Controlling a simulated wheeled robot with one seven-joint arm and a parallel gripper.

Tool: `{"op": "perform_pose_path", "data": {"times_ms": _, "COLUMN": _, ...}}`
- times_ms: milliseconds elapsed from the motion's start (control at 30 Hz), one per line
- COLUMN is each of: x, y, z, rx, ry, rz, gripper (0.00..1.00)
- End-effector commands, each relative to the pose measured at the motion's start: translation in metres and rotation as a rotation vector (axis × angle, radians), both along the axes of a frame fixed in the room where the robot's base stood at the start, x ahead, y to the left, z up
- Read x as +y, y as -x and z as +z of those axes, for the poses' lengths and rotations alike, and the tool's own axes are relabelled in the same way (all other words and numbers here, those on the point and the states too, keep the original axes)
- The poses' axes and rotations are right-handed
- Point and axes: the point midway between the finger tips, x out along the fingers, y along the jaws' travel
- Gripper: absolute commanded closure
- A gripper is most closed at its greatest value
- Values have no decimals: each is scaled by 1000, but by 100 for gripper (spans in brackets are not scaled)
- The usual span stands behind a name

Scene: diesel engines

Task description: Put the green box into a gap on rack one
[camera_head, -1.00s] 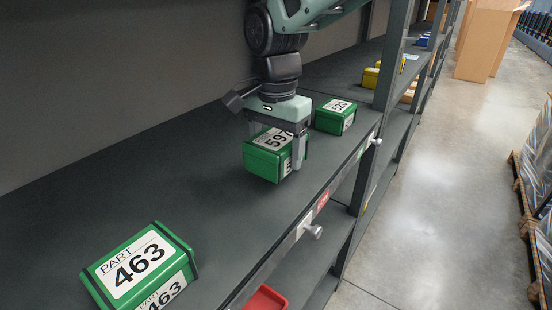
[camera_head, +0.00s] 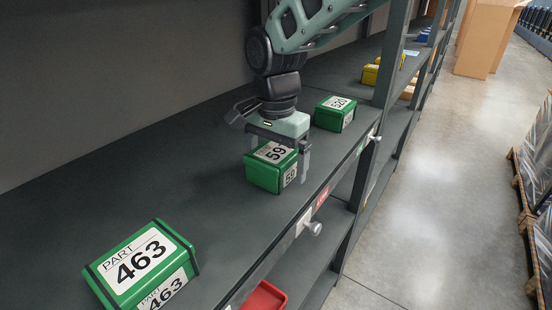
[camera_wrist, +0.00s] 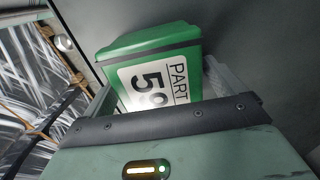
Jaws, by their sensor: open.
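A green box (camera_head: 264,178) with a white label, its visible digits "59", stands on the dark upper shelf (camera_head: 205,215) in the head view. My gripper (camera_head: 279,160) is open above it, with one finger just to the right of the box and the other mostly hidden behind it. In the wrist view the same box (camera_wrist: 150,45) shows between the open fingers, its label partly covered by my gripper's edge. I cannot tell whether a finger still touches it.
Green box 463 (camera_head: 142,262) stands at the front left and green box 520 (camera_head: 334,115) behind my gripper, beside the rack post (camera_head: 392,60). Yellow boxes (camera_head: 371,75) sit in the farther bay. A red bin (camera_head: 265,296) is below. The shelf between the boxes is clear.

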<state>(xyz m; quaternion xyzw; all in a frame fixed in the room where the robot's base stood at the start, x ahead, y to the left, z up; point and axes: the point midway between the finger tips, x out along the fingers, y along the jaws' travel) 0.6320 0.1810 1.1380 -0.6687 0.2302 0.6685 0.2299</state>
Motion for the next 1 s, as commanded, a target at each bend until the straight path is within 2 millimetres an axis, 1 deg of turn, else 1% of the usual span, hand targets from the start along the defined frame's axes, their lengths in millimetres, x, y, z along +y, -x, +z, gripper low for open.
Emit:
{"op": "perform_pose_path", "data": {"times_ms": 167, "x": 1, "y": -1, "z": 14, "rx": -3, "ry": -3, "rz": 0, "gripper": 6}}
{"op": "perform_pose_path", "data": {"times_ms": 400, "x": 1, "y": -1, "z": 55, "rx": -4, "ry": -3, "rz": 0, "gripper": 6}}
{"op": "perform_pose_path", "data": {"times_ms": 533, "x": 1, "y": -1, "z": 70, "rx": -2, "ry": -2, "rz": 0, "gripper": 6}}
{"op": "perform_pose_path", "data": {"times_ms": 700, "x": 0, "y": 0, "z": 78, "rx": -1, "ry": -1, "rz": 0, "gripper": 6}}
{"op": "perform_pose_path", "data": {"times_ms": 1000, "x": 0, "y": 0, "z": 78, "rx": 0, "ry": 0, "rz": 0, "gripper": 6}}
